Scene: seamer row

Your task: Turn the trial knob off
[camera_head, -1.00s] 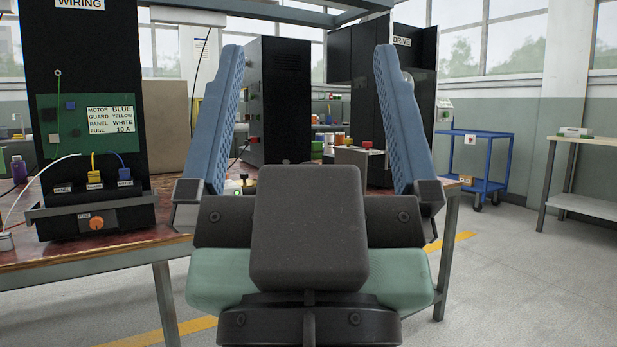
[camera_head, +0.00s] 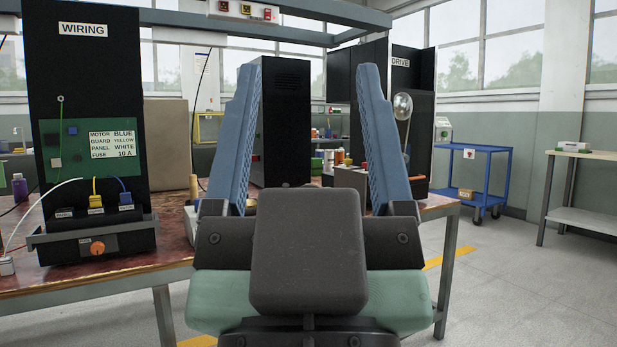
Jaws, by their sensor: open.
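No knob in view carries a readable "trial" label, so I cannot tell which one is the trial knob. An orange round knob (camera_head: 98,248) sits low on the front of the black WIRING unit (camera_head: 84,75) at the left; its small label is too blurred to read surely. My gripper (camera_head: 308,72) is in the middle foreground, fingers pointing up, open and empty. It is to the right of the orange knob and apart from it.
A brown-topped bench (camera_head: 165,255) carries the units. A blue trolley (camera_head: 475,152) and a pale side table (camera_head: 590,154) stand at the right. The floor (camera_head: 500,290) at the right front is clear.

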